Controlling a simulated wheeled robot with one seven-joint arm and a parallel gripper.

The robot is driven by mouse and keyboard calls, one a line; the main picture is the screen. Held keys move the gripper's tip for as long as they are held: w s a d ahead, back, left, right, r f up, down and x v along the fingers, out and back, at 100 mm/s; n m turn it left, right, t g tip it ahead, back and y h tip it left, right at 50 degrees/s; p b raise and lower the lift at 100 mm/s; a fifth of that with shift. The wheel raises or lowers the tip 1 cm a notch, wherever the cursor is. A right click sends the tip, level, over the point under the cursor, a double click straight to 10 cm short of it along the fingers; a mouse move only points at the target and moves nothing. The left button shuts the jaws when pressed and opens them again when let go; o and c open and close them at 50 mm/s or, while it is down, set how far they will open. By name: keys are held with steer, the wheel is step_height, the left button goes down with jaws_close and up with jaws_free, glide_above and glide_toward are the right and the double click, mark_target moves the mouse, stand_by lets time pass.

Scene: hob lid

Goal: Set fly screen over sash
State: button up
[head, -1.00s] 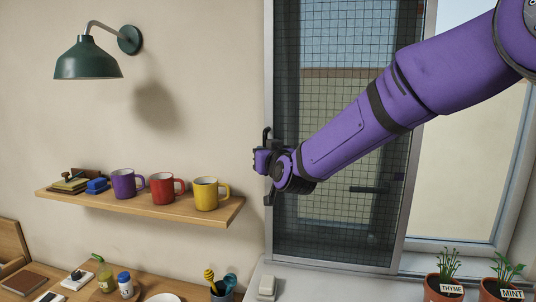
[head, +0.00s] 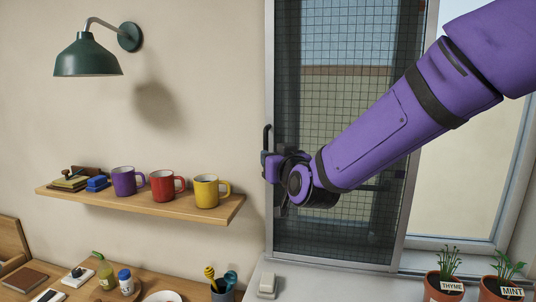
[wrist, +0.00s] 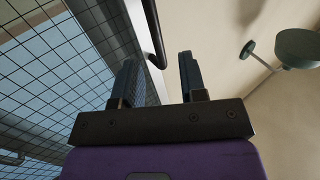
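The fly screen (head: 340,110), a dark grid mesh in a light frame, stands upright across the left part of the window. A dark upright handle (head: 267,138) is at its left edge. My gripper (head: 268,166) is at that handle, overlapping its lower part in the head view. In the wrist view my gripper (wrist: 157,78) has its two fingers apart. The handle (wrist: 153,35) shows beyond the fingers, its end between them in the picture; I cannot tell whether they touch it. The sash pane (head: 470,150) on the right has no mesh in front.
A shelf (head: 130,202) with several mugs is on the wall left of the window. A green lamp (head: 88,55) hangs above it. Thyme (head: 444,285) and mint (head: 502,290) pots stand on the sill at right. The wall between lamp and screen is clear.

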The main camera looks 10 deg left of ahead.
steer(key=shift+v, duration=1.55)
steer(key=shift+d, duration=0.1)
steer(key=s+d+r+m+g+h, duration=0.1)
steer(key=s+d+g+h, duration=0.15)
steer(key=d, duration=0.95)
steer(key=s+d+r+m+g+h, duration=0.1)
steer(key=s+d+r+h, duration=0.2)
steer(key=d, duration=0.9)
steer(key=s+d+f+m+g+h, duration=0.2)
steer(key=s+d+g, duration=0.1)
steer(key=s+d, duration=0.5)
steer(key=s+d+f+m+g+h, duration=0.2)
steer(key=s+d, duration=0.7)
steer(key=s, duration=0.6)
steer(key=shift+d+f+m+g, duration=0.3)
steer(key=shift+f+g, duration=0.35)
steer(key=shift+f, duration=0.15)
